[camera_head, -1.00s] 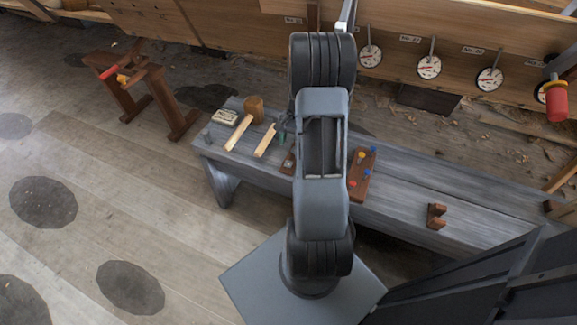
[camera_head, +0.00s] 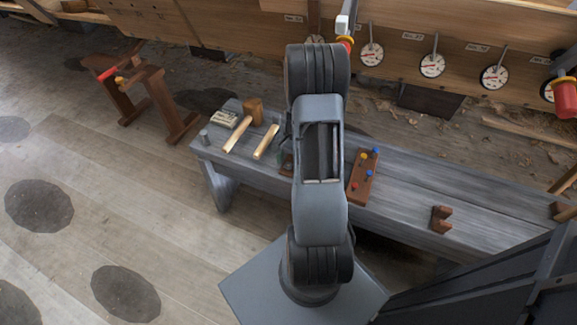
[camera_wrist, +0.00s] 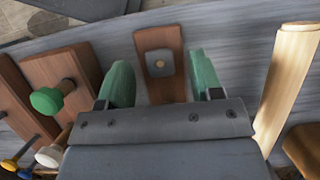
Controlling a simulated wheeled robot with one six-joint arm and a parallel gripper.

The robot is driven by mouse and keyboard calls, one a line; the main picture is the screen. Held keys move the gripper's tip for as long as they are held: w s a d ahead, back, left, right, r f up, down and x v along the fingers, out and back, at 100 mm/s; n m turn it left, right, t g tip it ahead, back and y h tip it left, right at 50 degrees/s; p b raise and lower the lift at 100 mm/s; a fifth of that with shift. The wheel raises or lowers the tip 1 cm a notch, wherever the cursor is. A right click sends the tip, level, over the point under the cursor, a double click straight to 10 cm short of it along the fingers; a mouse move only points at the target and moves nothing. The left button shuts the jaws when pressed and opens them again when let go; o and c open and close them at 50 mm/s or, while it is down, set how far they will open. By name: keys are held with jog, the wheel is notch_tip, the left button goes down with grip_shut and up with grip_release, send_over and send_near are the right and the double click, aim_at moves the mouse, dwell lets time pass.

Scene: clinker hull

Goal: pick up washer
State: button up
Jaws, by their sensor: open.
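The washer (camera_wrist: 160,63) is a square grey plate with a round hole, lying on a brown wooden block (camera_wrist: 158,39) in the wrist view. My gripper (camera_wrist: 160,78) is open and empty, its green fingers to the left and right of the washer in the picture. I see no contact with the washer, and the height of the fingertips above it is hard to tell. In the head view my arm hides the washer and most of the gripper.
The grey bench (camera_head: 407,208) also bears a mallet (camera_head: 240,130), a light wooden handle (camera_head: 267,142), a board with coloured pegs (camera_head: 361,180) and a notched brown block (camera_head: 441,218). In the wrist view a green-knobbed peg (camera_wrist: 47,100) stands left of my gripper, and a pale handle (camera_wrist: 288,80) right.

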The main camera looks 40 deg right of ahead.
jog(key=shift+f, duration=0.25)
dwell(0.5)
jog(key=c, duration=1)
jog(key=shift+r, duration=0.15)
